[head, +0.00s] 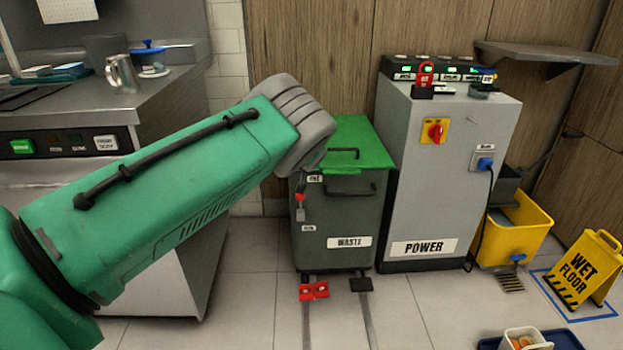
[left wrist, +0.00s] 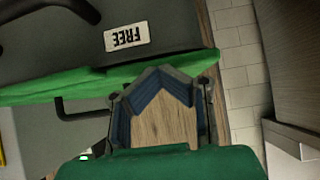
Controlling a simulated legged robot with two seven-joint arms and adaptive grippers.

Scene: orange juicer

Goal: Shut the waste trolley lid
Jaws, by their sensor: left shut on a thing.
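The waste trolley (head: 309,235) is a dark grey bin with a WASTE label, standing on the floor in the head view. Its green lid (head: 368,140) lies across the top, with a black handle on it; I cannot tell whether a small gap is left at the front. In the left wrist view the lid (left wrist: 60,88) shows as a green strip beside the trolley's dark front with its FREE label. My left gripper (left wrist: 170,75) is at the lid's side edge there, shut on it. My arm hides that gripper in the head view. My right gripper is not in view.
The grey POWER cabinet (head: 440,180) stands close to the trolley's right. A steel counter (head: 150,100) is on the left. A red pedal (head: 313,291) and a black pedal (head: 361,285) sit at the trolley's foot. A yellow wet-floor sign (head: 583,270) stands at right.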

